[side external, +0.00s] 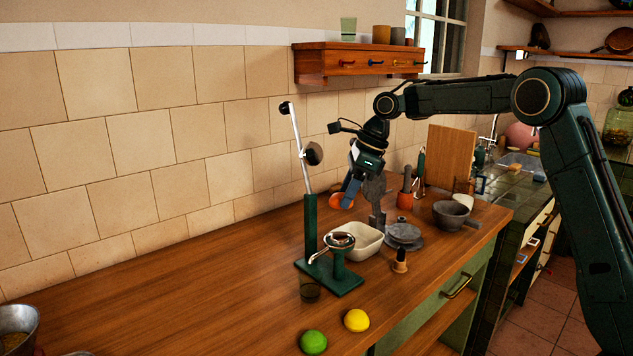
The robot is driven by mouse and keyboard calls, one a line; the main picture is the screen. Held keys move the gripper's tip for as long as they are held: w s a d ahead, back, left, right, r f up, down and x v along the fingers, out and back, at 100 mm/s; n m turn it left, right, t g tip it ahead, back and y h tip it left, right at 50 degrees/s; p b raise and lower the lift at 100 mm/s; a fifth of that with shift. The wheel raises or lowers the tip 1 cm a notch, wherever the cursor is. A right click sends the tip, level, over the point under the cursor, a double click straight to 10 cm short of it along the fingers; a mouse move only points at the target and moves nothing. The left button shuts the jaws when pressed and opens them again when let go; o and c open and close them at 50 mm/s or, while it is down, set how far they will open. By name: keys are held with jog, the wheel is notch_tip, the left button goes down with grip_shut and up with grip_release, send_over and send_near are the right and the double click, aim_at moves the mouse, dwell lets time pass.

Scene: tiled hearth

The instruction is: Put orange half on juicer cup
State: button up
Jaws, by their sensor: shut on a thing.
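The orange half (336,200) shows at the tips of my gripper (346,203). The fingers point down and partly cover it; they appear shut on it, held above the counter. The juicer is a green lever press with a tall post (310,225) and a pale lever raised up and to the left. Its juicer cup (340,240) is a metal cup on a short green stand, below the gripper and slightly to its left in the picture. The orange half is apart from the cup.
A cream dish (368,244) stands right behind the juicer cup. Grey plates (403,235), a small dark-topped stopper (400,262) and a grey mortar (451,214) are to the right. A dark glass (309,289), lime (313,342) and lemon (356,320) lie in front.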

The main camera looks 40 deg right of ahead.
aim_at(339, 236)
jog(key=shift+f, duration=4)
jog(key=shift+f, duration=0.15)
jog(key=o, duration=0.9)
jog(key=shift+o, duration=0.2)
jog(key=v, duration=1.2)
